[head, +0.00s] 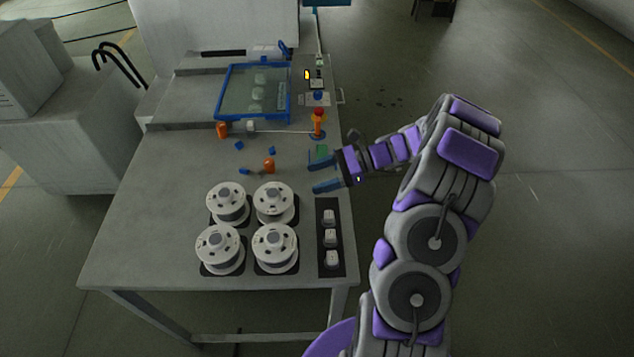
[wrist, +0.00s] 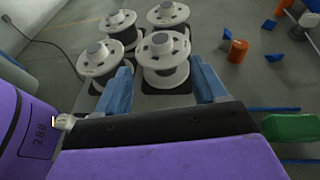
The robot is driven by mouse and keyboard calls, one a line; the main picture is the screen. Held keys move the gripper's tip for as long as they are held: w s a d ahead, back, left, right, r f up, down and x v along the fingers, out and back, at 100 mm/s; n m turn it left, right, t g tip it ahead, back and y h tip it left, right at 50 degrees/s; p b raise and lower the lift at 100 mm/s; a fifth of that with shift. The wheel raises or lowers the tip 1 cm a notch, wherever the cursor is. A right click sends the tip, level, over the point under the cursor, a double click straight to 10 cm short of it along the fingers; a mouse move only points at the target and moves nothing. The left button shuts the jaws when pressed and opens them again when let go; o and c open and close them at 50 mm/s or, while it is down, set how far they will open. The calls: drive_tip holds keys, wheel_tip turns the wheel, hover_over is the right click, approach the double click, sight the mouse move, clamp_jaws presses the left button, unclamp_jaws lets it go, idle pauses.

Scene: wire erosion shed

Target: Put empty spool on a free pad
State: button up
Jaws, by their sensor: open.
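Several white flanged spools stand upright in two rows at the front of the grey table: back left (head: 228,203), back right (head: 273,202), front left (head: 220,248) and front right (head: 275,247). Dark pads (head: 206,270) show under them, and each pad I can make out bears a spool. My gripper (head: 314,178) is open and empty, right of and behind the back right spool. In the wrist view its blue fingers (wrist: 162,66) are apart, with the nearest spool (wrist: 165,52) seen between them, not gripped.
A black strip (head: 330,215) with white knobbed pieces lies right of the spools. Orange pieces (head: 269,166) and small blue blocks lie behind them. A green block (head: 320,150) is beside my gripper. A blue-framed tank (head: 218,100) and an orange post (head: 318,117) stand farther back.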

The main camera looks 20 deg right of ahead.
drive_tip(key=s+a+r+n+g+h, duration=0.3)
drive_tip(key=s+a+r+n, duration=0.25)
drive_tip(key=s+a, duration=0.25)
drive_tip(key=s+a+r+n+g+h, duration=0.35)
drive_tip(key=s+a+r+n, duration=0.2)
drive_tip(key=s+a, duration=0.25)
drive_tip(key=s+d+n+h, duration=0.3)
drive_tip(key=s+n, duration=0.2)
drive_tip(key=s, duration=0.3)
drive_tip(key=s+d+n+t+h, duration=0.1)
drive_tip(key=s+d+n+h, duration=0.2)
drive_tip(key=s, duration=0.6)
drive_tip(key=shift+s+r+n+h, duration=0.25)
drive_tip(key=shift+r+n+h, duration=0.2)
drive_tip(key=shift+n+h, duration=0.4)
